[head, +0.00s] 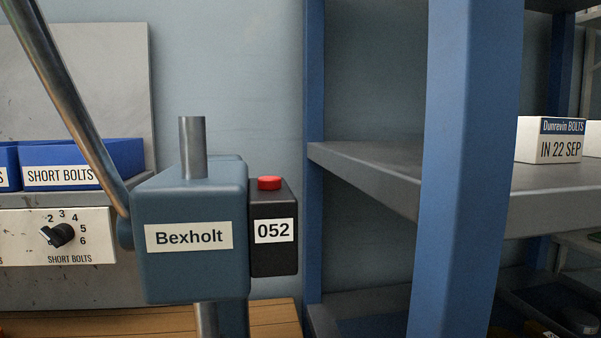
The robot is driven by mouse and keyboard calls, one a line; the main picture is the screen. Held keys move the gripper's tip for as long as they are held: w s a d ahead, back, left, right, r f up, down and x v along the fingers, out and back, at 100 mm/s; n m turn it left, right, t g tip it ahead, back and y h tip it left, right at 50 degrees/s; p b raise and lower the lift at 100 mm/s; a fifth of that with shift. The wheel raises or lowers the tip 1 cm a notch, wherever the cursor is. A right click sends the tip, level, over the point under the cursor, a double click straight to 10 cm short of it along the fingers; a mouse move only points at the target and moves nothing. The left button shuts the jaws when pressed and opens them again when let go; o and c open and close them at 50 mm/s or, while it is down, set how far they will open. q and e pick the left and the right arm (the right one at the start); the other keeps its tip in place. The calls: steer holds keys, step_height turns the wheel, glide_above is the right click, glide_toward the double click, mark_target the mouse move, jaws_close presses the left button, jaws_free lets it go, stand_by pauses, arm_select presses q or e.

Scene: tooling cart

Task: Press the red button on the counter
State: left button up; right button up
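The red button (269,183) sits on top of a small black counter box (273,258). The counter shows "052" on a white display face. It is fixed to the right side of a blue-grey press head labelled "Bexholt" (190,269). The button stands slightly proud of the box top, and nothing covers it. Neither of my grippers shows in the head view.
A metal lever (69,103) slants up left from the press head, and a steel post (192,148) rises from its top. Blue shelving (463,170) stands at right with a bolt box (549,140). Blue bins (82,163) and a dial (60,235) are at left.

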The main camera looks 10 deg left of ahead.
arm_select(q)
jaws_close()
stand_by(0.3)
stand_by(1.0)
